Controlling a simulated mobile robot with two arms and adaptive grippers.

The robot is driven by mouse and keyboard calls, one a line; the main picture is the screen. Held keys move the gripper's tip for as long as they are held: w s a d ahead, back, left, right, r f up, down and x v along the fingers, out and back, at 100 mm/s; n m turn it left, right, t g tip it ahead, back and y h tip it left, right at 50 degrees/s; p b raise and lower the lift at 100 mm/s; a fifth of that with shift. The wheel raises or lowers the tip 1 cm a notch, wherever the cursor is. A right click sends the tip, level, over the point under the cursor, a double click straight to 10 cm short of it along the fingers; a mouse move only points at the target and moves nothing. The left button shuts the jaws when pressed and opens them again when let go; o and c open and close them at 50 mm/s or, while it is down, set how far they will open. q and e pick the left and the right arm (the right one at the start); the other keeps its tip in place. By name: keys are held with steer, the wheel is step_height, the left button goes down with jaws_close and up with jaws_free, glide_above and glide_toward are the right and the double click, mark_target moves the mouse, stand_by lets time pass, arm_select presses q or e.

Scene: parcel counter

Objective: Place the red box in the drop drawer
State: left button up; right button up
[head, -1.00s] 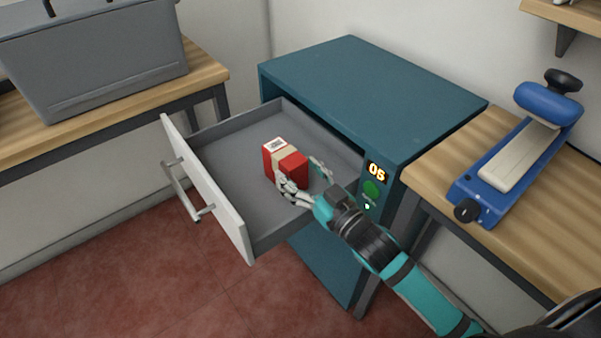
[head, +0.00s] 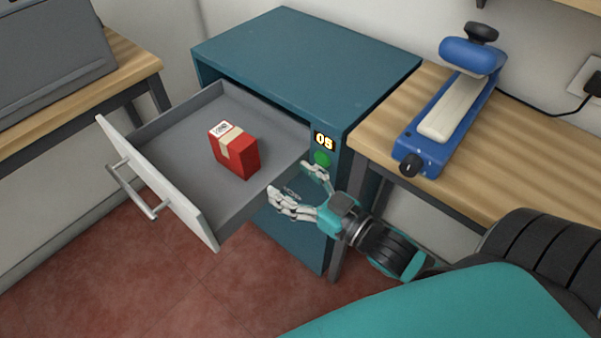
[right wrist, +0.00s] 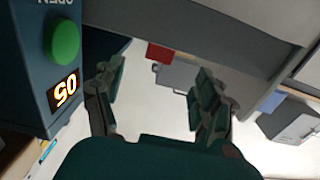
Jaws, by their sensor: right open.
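The red box (head: 243,158), with a tan tape band and a white label, rests on the floor of the open drop drawer (head: 170,138). The drawer is pulled out of the teal cabinet (head: 310,55). My right gripper (head: 293,184) is open and empty, just outside the drawer's right wall, below the green button (head: 322,158). It is apart from the box. In the right wrist view the open fingers (right wrist: 155,95) show nothing between them, and a small red patch of the box (right wrist: 160,52) shows beyond. My left gripper is not in view.
The cabinet display (head: 324,141) reads 05. A wooden counter (head: 395,130) at the right bears a blue sealing device (head: 450,105). A grey bin (head: 55,65) stands on a wooden table at the left. The drawer's white front (head: 160,185) has a metal handle.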

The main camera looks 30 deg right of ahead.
step_height(320, 180, down, 8)
steer(key=d+m+g+h, duration=0.2)
steer(key=g+h, duration=0.2)
steer(key=s+f+g+h, duration=0.2)
steer(key=s+f+g, duration=0.7)
steer(key=s+f, duration=0.2)
steer(key=shift+s+a+g, duration=0.3)
steer(key=shift+s, duration=0.75)
